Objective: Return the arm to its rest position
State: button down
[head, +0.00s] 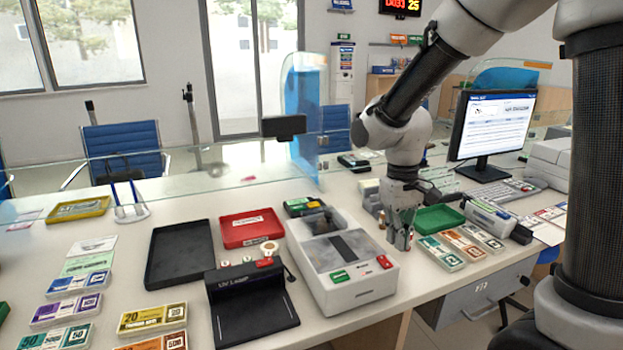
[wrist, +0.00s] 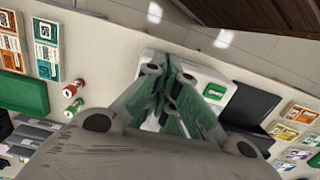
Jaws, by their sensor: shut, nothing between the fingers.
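My gripper (head: 402,238) points down over the counter, just right of the white counting machine (head: 342,262) in the head view. It is shut and holds nothing. In the wrist view its closed fingers (wrist: 172,85) cover part of the white machine. My arm comes in from the upper right of the head view and bends down to the gripper. Whether the fingertips touch the counter cannot be told.
A green tray (head: 438,218) and banknote bundles (head: 441,253) lie close right of the gripper. A monitor (head: 490,128) stands behind. A black UV lamp (head: 250,305), red tray (head: 252,229) and black tray (head: 180,254) are left. A glass screen (head: 235,165) runs along the back.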

jog(key=s+d+r+m+t, duration=0.3)
jog(key=s+d+r+t, duration=0.2)
jog(key=s+d+r, duration=0.8)
jog(key=shift+s+d+r+m+t, duration=0.2)
jog(key=shift+s+r+m+t, duration=0.3)
jog(key=shift+s, duration=0.7)
jog(key=shift+a+r+g, duration=0.1)
jog(key=shift+g, duration=0.2)
jog(key=w+a+f+n+g, duration=0.1)
jog(key=w+a+f+n, duration=0.2)
jog(key=w+a+n, duration=0.4)
jog(key=w+a+f+n+g, duration=0.1)
jog(key=w+a+f+n, duration=0.2)
jog(key=w+a+n, duration=0.5)
jog(key=w+n, duration=0.1)
jog(key=n, duration=0.5)
jog(key=shift+w+a+f+n+g+y, duration=0.2)
jog(key=shift+w+n+g+y, duration=0.05)
jog(key=shift+n+g+y, duration=0.15)
